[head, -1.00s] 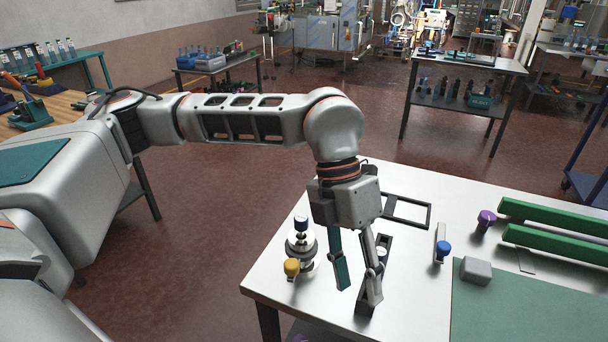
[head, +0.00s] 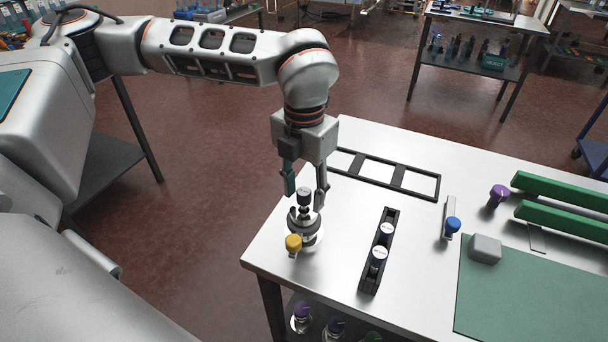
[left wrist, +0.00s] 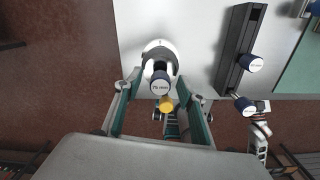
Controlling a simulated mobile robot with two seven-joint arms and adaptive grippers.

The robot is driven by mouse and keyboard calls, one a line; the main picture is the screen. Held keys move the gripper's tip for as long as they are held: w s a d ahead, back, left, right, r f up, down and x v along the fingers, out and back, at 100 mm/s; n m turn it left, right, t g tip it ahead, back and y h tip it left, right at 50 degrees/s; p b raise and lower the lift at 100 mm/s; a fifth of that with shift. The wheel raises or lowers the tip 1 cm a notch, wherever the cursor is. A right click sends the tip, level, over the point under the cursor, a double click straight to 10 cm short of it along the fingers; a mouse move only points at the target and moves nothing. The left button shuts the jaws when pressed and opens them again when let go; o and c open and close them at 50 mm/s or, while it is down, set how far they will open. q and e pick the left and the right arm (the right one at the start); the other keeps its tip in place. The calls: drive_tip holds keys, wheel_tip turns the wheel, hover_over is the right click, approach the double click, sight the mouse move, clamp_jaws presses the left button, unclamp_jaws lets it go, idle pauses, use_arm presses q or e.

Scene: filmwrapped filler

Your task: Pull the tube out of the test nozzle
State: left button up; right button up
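The test nozzle (head: 303,228) is a round silver fitting with a yellow knob (head: 293,243), near the table's left corner. A tube with a dark blue cap (head: 304,195) stands upright in it; its white cap top, reading "75 mm", shows in the left wrist view (left wrist: 160,83). My left gripper (head: 305,200) points down over the nozzle. Its fingers are apart, one on each side of the cap, with gaps visible in the left wrist view. The tube's lower part is hidden in the nozzle. My right gripper is not seen.
A black rack (head: 372,275) with two capped tubes stands right of the nozzle. A flat black frame (head: 397,178) lies behind. A blue-capped item (head: 452,226), a grey block (head: 485,248) and a green mat (head: 540,300) are further right. The tabletop between nozzle and rack is clear.

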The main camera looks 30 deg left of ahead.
use_arm(q)
drive_tip(key=shift+f, duration=0.6)
drive_tip(key=c, duration=1)
clamp_jaws()
drive_tip(key=shift+r, duration=0.6)
drive_tip(key=shift+r+p, duration=0.55)
drive_tip(key=shift+r, duration=0.05)
drive_tip(key=shift+r+p, duration=1)
drive_tip(key=shift+r, duration=3.5)
